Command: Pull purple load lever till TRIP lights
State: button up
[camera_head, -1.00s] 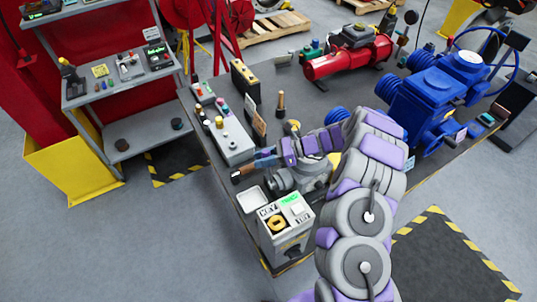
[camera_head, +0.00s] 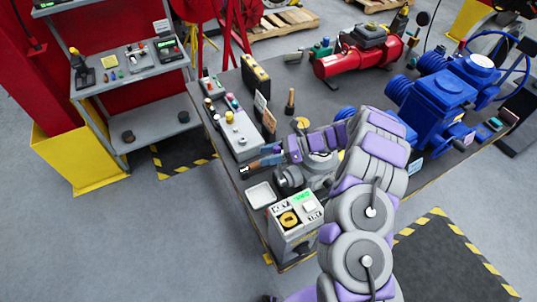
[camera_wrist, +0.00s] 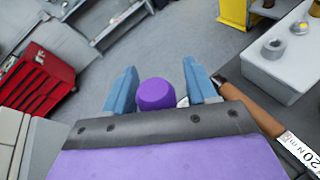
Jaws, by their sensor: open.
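In the wrist view, a purple knob (camera_wrist: 157,94) stands between the two blue fingers of my gripper (camera_wrist: 160,84). The fingers are open, one on each side of the knob, with a gap at least on the left; contact on the right is unclear. In the head view, my gripper (camera_head: 270,160) is low over the bench's near left part, and the purple knob cannot be made out there. A grey box (camera_head: 291,236) with KEY lettering, a yellow knob and a small green lit patch stands at the bench's near corner. I cannot read a TRIP light.
A wooden handle with a "20 Nm" label (camera_wrist: 252,108) lies close right of my fingers. A grey control box (camera_head: 239,139) and a shallow tray (camera_head: 261,195) are near my gripper.

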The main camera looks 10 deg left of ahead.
jog(key=v, duration=1.8)
jog(key=shift+f, duration=0.15)
jog(key=shift+a, duration=0.15)
jog(key=shift+a, duration=0.2)
